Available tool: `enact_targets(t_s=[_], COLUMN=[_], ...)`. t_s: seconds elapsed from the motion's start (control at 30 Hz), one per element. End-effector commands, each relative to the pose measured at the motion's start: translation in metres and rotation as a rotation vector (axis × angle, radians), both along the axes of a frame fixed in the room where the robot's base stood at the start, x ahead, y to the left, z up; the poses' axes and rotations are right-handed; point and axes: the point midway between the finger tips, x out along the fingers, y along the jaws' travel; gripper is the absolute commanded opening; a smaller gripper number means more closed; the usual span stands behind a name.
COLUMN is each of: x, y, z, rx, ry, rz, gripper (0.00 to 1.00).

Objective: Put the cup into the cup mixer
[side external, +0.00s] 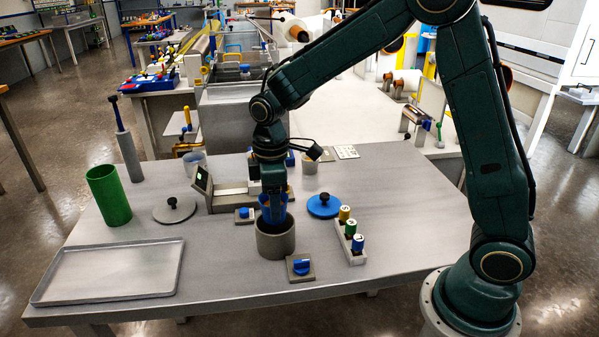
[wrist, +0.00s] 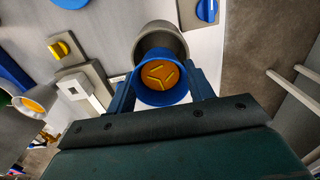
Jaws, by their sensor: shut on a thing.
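My gripper (side external: 273,191) is shut on a blue cup (side external: 272,208), one finger on each side. In the wrist view the cup (wrist: 138,88) faces me with its open top and has an orange inside with a three-armed mark. A grey cylindrical pot (side external: 276,243), which looks like the cup mixer, stands upright on the table under the cup. In the side view the cup's lower end overlaps the pot's dark mouth; I cannot tell whether it is inside. In the wrist view the pot (wrist: 158,41) shows partly behind the cup, offset toward the top.
A base with a blue knob (side external: 301,267) sits in front of the pot. A rack of small capped bottles (side external: 350,243) and a blue lid (side external: 324,205) are to the right. A grey lid (side external: 174,208), green cylinder (side external: 108,195) and empty tray (side external: 110,273) are left.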

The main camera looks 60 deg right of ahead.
Motion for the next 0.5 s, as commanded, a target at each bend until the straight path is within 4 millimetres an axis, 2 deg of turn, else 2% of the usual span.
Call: enact_targets(t_s=[0.5], x=[0.000], y=[0.000], z=[-0.027], rx=[0.000], ry=[0.000], rz=[0.000], gripper=[0.30])
